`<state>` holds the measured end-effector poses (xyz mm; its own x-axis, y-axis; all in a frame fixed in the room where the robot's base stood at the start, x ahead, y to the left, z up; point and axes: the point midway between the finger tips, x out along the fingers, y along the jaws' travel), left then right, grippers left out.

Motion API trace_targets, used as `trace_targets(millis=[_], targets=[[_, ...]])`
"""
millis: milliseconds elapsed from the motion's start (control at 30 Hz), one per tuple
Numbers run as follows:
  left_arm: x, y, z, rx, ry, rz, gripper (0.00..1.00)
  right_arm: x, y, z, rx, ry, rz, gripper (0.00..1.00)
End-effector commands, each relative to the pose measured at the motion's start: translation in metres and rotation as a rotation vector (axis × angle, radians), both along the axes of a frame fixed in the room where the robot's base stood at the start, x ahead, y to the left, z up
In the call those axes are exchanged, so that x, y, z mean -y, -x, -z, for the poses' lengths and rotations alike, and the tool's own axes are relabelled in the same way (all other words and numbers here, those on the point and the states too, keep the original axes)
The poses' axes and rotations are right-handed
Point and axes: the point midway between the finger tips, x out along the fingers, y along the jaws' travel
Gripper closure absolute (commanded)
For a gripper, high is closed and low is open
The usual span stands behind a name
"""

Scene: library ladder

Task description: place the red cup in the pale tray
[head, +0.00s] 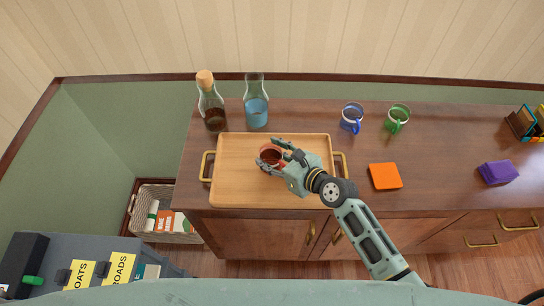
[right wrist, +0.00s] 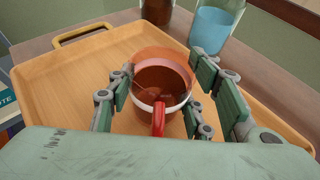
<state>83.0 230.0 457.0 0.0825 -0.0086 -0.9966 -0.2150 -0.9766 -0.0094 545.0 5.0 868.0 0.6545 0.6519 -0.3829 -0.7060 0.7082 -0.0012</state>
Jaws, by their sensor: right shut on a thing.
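The pale wooden tray (head: 235,185) with brass handles lies on the dark wood cabinet top; it also fills much of the right wrist view (right wrist: 70,85). The red cup (head: 268,158) is upright over the middle of the tray. In the right wrist view the cup (right wrist: 160,85) shows its open top, with its red handle toward my palm. My right gripper (head: 272,154) is shut on the cup, one finger on each side. Whether the cup's base touches the tray is hard to tell. My left gripper is not in view.
A corked bottle (head: 211,105) and a carafe of blue liquid (head: 256,102) stand behind the tray. A blue mug (head: 351,118), a green mug (head: 397,118), an orange square (head: 384,176) and a purple block (head: 498,172) are to its right. The tray floor is otherwise clear.

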Motion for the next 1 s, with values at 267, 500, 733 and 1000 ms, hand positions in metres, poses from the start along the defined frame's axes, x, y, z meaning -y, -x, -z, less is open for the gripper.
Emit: trace_targets(millis=[267, 500, 733, 1000], targets=[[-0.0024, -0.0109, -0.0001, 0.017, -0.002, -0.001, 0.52, -0.0005, -0.0001, 0.0007, 0.001, -0.001, 0.0, 0.84], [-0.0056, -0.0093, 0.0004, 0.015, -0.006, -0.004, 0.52, -0.0004, 0.0003, 0.0026, 0.0, 0.0, -0.001, 0.38], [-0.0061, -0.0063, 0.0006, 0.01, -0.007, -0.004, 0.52, -0.0003, 0.0004, 0.0025, 0.0, 0.0, -0.001, 0.34], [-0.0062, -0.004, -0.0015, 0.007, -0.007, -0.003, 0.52, 0.0054, 0.0061, -0.0031, -0.002, 0.0, -0.001, 0.34]])
